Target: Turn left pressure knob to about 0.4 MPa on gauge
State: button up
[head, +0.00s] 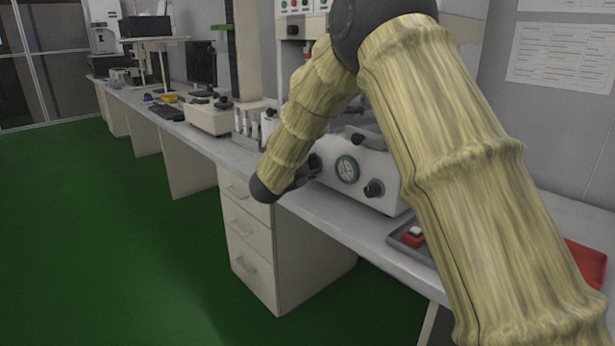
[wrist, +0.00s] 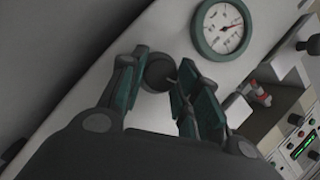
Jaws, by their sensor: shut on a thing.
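The left pressure knob (wrist: 158,73) is dark and round, and sits between the fingers of my gripper (wrist: 155,80) in the wrist view. My gripper is shut on it, one finger on each side. In the head view my gripper (head: 304,174) is at the left end of the white box's front, and the knob is hard to make out there. The round gauge (head: 347,169) has a pale face and dark green rim.
A second dark knob (head: 374,188) is right of the gauge on the white box (head: 385,168). A grey tray (head: 398,237) with a red-and-white item stands on the bench to the right. My arm blocks part of the bench. The green floor in front is clear.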

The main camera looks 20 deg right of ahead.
jog(key=m+b, duration=0.1)
jog(key=b, duration=0.1)
jog(key=f+m+t+b, duration=0.1)
jog(key=m+b, duration=0.1)
jog(key=shift+h, duration=0.3)
jog(key=shift+r+m+t+h+b, duration=0.1)
jog(key=shift+m+t+h+b, duration=0.2)
jog(key=shift+m+t+b, duration=0.6)
jog(key=shift+r+m+g+b, duration=0.1)
jog(key=shift+m+g+b, duration=0.3)
jog(key=shift+b, duration=0.05)
jog(key=o, duration=1)
jog(key=shift+s, duration=0.1)
jog(key=v, duration=1.2)
